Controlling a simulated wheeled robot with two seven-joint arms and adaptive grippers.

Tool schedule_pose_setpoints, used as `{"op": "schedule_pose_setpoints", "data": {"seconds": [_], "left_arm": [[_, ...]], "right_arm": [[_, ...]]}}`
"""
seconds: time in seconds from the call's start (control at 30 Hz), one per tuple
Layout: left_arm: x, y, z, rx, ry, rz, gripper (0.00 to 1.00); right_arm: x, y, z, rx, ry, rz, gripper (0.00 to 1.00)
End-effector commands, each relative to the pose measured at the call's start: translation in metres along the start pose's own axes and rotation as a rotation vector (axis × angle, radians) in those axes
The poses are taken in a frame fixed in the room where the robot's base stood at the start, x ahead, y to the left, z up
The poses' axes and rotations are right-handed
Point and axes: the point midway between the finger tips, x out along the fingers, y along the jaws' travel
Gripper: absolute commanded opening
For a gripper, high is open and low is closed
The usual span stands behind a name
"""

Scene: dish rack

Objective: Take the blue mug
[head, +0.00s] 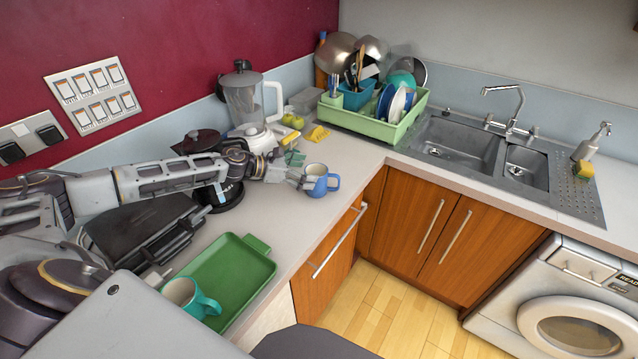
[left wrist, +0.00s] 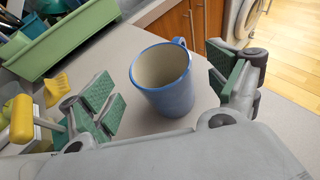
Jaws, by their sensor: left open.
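The blue mug (head: 319,183) stands upright on the counter near its front edge, with a pale inside and its handle towards the right. It also shows in the left wrist view (left wrist: 168,92), between the two green-padded fingers. My left gripper (head: 303,177) reaches the mug from the left in the head view. In the left wrist view the left gripper (left wrist: 167,96) is open, with a finger on either side of the mug and visible gaps to it. My right gripper is not in view.
A green tray (head: 262,268) with a teal-handled mug (head: 188,298) lies nearer on the counter. The green dish rack (head: 372,122) is farther back, beside the sink (head: 462,143).

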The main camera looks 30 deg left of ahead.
Motion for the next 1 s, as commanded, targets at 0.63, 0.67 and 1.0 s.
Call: {"op": "schedule_pose_setpoints", "data": {"seconds": [0.63,0.67,1.0], "left_arm": [[0.042,0.0,0.001,-0.001,-0.002,0.0,0.89],[0.043,0.0,0.001,-0.001,-0.002,0.0,0.89],[0.05,0.0,-0.001,0.0,0.0,0.0,0.89]], "right_arm": [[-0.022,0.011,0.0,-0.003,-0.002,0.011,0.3],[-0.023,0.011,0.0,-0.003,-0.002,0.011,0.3],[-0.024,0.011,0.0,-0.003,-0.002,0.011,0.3]]}}
